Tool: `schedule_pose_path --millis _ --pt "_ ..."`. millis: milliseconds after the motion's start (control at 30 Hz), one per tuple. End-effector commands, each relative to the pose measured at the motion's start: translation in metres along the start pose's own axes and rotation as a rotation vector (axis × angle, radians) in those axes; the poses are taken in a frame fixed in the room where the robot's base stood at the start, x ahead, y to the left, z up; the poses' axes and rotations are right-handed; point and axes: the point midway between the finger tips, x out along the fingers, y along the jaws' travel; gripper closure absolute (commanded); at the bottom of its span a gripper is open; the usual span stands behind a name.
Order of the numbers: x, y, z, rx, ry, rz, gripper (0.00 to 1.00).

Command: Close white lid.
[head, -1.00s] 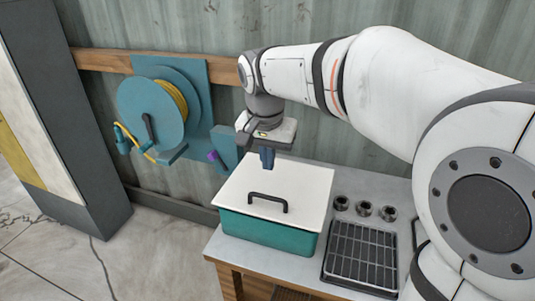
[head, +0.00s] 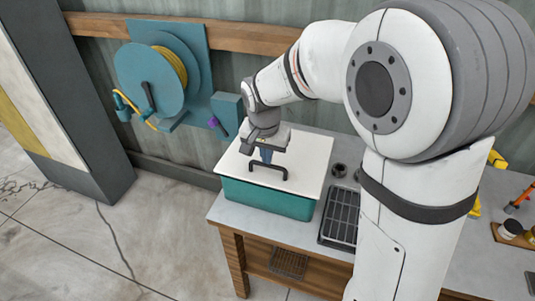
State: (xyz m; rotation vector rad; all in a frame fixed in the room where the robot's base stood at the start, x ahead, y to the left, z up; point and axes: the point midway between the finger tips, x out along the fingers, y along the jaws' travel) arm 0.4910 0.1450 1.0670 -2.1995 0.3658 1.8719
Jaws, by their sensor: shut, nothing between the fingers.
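The white lid (head: 309,165) lies flat on top of the teal box (head: 267,200), which stands on the left part of the workbench. The lid looks level and covers the box opening; any small gap at its back edge is hidden. A dark handle (head: 268,166) stands up near the lid's front edge. My gripper (head: 267,158) is shut and empty, pointing down over the lid just behind the handle. I cannot tell whether its fingertips touch the lid.
A black rack (head: 339,215) and dark round cups (head: 339,170) are right of the box. A teal hose reel (head: 153,80) hangs on the wall behind. At the far right are a tray (head: 513,236) and small tools. A grey cabinet (head: 85,150) stands left; floor between is clear.

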Motion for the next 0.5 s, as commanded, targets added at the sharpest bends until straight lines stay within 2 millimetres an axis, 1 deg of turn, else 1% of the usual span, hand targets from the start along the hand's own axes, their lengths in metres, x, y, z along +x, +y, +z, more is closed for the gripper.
schedule_pose_path --millis 133,500 --pt "0.0074 0.0002 -0.0001 0.000 -0.001 0.000 1.00" --pt "0.0097 0.0006 0.0000 0.001 0.000 0.000 1.00"
